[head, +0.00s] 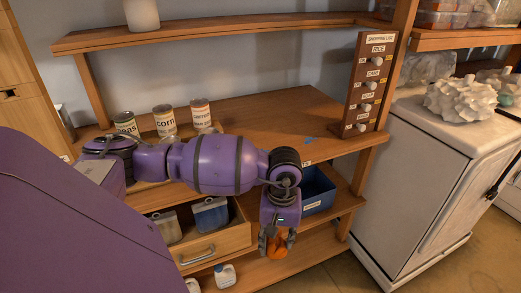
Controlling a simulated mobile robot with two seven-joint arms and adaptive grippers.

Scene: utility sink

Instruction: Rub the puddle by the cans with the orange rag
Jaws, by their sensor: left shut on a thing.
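Three cans stand at the left end of the wooden worktop: a peas can (126,124), a corn can (164,121) and a third labelled can (201,113). My left arm crosses in front of them. My left gripper (275,243) points down in front of the worktop's front edge, shut on the orange rag (278,250), which hangs below the worktop's level. A small blue patch (309,140) lies on the worktop, right of the cans; I cannot tell if it is liquid. No clear puddle shows beside the cans, and my arm hides part of the worktop there. My right gripper is not in view.
An open drawer (215,250) with containers sits below the worktop. A blue bin (318,190) is on the shelf near my gripper. A shopping-list board (367,85) stands at the worktop's right end, beside a white cabinet (425,170). The middle of the worktop is mostly clear.

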